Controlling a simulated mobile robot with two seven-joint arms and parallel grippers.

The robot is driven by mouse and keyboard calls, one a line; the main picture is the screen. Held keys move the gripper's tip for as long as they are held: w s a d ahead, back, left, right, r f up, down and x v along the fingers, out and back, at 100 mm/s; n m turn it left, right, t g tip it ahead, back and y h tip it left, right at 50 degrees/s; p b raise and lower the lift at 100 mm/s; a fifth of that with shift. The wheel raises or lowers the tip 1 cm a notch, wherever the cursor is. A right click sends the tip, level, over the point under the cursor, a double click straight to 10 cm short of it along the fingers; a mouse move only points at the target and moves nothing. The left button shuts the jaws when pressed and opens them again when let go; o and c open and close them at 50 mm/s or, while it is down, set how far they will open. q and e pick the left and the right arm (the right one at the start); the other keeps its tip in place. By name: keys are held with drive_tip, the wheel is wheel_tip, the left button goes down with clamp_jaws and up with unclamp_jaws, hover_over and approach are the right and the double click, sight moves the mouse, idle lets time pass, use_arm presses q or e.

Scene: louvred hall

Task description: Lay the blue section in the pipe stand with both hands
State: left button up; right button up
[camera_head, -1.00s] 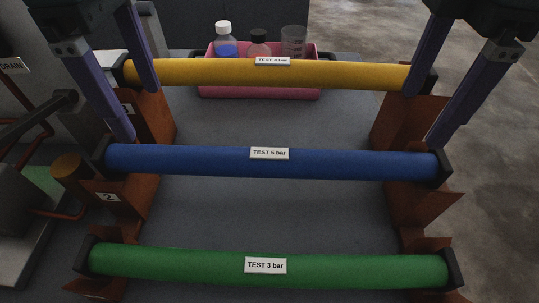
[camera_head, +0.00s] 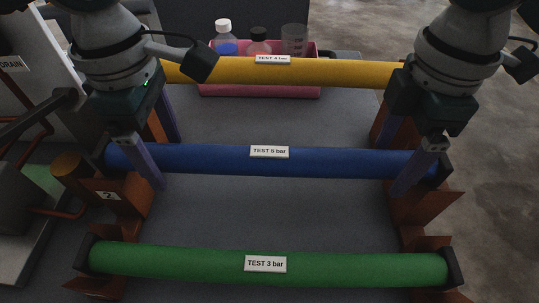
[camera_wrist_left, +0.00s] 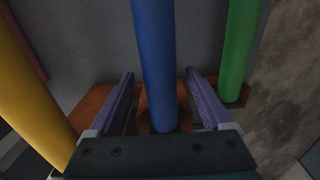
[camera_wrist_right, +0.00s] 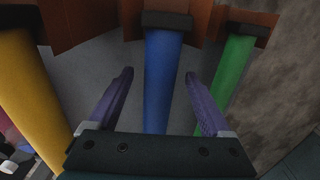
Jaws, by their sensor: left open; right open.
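The blue section (camera_head: 220,158), labelled TEST 5 bar, lies level across the middle places of the rust-brown pipe stand (camera_head: 118,203), black caps at its ends. My left gripper (camera_head: 166,160) is open near its left end, and my right gripper (camera_head: 389,168) is open near its right end. In the left wrist view the blue section (camera_wrist_left: 154,50) runs between the open fingers; the right wrist view shows the blue section (camera_wrist_right: 160,75) between the other pair. Neither pair visibly closes on it. The arms hide parts of the stand's upper side.
A yellow pipe (camera_head: 330,73) lies behind the blue one and a green pipe (camera_head: 180,262) in front. A pink tray (camera_head: 260,91) with bottles and a beaker stands at the back. Grey machinery (camera_head: 25,190) with red piping is at left.

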use_arm(q)
clamp_jaws()
use_arm(e)
clamp_jaws()
idle(1.0)
